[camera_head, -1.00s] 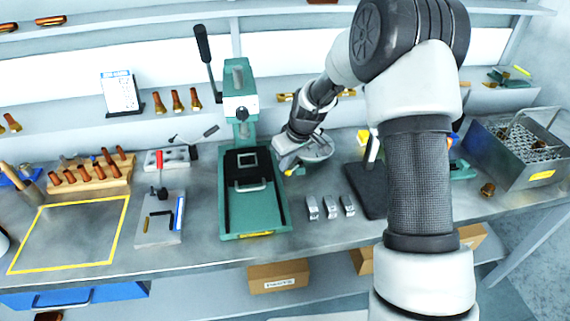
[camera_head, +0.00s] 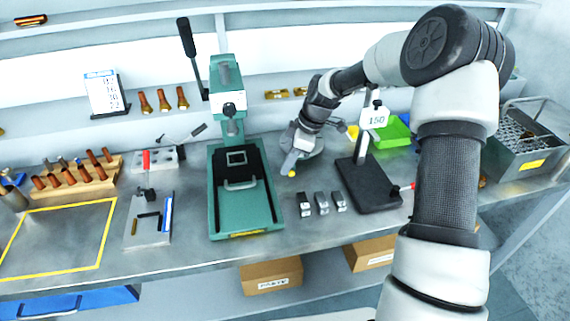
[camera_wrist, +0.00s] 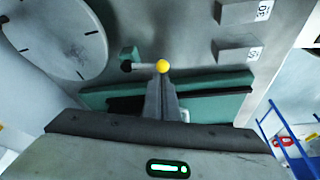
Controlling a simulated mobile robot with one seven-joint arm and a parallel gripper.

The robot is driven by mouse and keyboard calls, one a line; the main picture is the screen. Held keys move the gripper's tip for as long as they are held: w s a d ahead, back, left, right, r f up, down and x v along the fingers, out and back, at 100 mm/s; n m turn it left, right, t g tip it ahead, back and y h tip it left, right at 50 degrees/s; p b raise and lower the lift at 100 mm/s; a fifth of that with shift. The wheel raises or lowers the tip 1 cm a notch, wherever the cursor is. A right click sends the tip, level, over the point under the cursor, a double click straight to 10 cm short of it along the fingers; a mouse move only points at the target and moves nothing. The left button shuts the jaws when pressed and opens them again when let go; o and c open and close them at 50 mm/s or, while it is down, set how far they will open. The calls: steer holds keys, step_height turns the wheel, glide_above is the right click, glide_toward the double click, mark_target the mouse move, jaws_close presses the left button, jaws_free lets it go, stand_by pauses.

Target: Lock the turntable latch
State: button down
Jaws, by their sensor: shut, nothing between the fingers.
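The turntable is a pale grey disc with dark marks (camera_wrist: 62,38), at upper left in the wrist view. It shows partly behind my gripper in the head view (camera_head: 313,150). Beside the disc are a small teal block (camera_wrist: 129,53), a black knob (camera_wrist: 126,66) and a yellow ball (camera_wrist: 162,66), which look like the latch. The yellow ball also shows in the head view (camera_head: 292,172). My gripper (camera_wrist: 164,82) is shut and empty, with its fingers reaching up to the yellow ball. I cannot tell whether they touch it. The fingers hide what lies beneath the ball.
A green press (camera_head: 246,190) stands left of my gripper. Several small metal blocks (camera_head: 322,203) lie in front of it. A black stand (camera_head: 372,190) with a 150 sign and a metal basket (camera_head: 525,150) are to the right.

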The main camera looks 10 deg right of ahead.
steer(key=shift+s, duration=0.15)
steer(key=shift+s+d, duration=0.25)
steer(key=shift+s, duration=0.35)
steer(key=shift+r, duration=0.15)
